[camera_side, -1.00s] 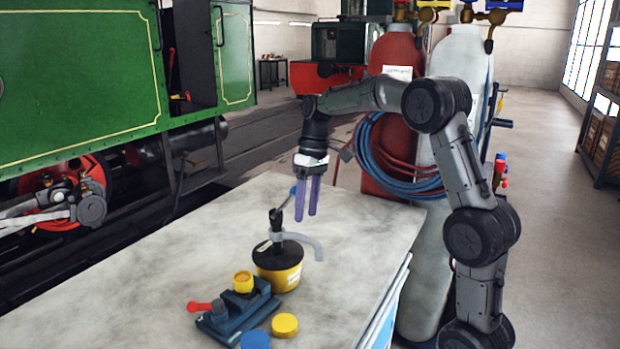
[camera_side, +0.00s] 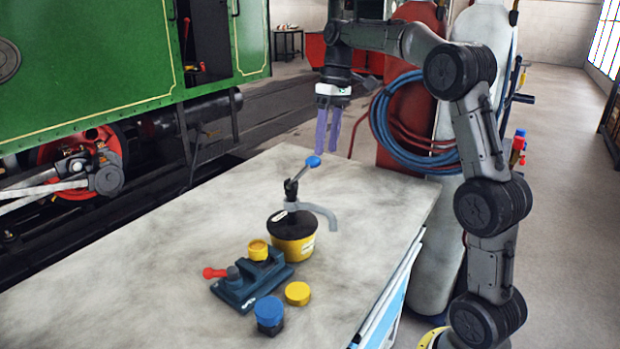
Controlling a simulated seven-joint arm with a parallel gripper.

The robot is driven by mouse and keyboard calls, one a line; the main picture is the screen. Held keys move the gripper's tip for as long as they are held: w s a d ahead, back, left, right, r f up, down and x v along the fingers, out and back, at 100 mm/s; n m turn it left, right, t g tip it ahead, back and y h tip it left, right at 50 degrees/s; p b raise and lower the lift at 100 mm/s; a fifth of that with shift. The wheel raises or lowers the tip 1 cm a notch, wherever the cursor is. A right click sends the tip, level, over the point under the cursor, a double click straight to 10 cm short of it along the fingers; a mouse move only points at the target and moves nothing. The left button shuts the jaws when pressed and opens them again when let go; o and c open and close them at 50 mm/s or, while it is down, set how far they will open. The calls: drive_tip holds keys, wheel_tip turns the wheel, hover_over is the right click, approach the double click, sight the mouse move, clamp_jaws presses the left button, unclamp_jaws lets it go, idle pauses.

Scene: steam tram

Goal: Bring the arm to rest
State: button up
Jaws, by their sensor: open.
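My gripper (camera_side: 328,150) hangs with its purple fingers pointing down, above the far part of the grey bench (camera_side: 385,210). The fingers are apart and nothing is between them. The gripper is clear of the tin with the pump lever below it. That tin (camera_side: 292,246) is yellow and black, stands upright on the bench, and has a grey curved spout and a lever with a blue knob (camera_side: 313,161).
Gas cylinders (camera_side: 432,255) with coiled hoses stand behind the bench. A green locomotive (camera_side: 90,70) stands at left. The bench's left part is clear.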

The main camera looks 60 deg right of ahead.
drive_tip(key=s+a+r+n+t+h, duration=0.1)
drive_tip(key=s+a+r, duration=0.2)
drive_tip(key=s+a, duration=0.35)
drive_tip(key=s+a+r+n+t, duration=0.1)
drive_tip(key=s+a+r, duration=0.2)
drive_tip(key=s+a, duration=0.3)
drive_tip(key=s+a+f+m+t+h, duration=0.1)
drive_tip(key=s+a+f+t, duration=0.2)
drive_tip(key=s+f, duration=0.7)
wheel_tip(320, 180, down, 4)
drive_tip(key=shift+r, duration=0.2)
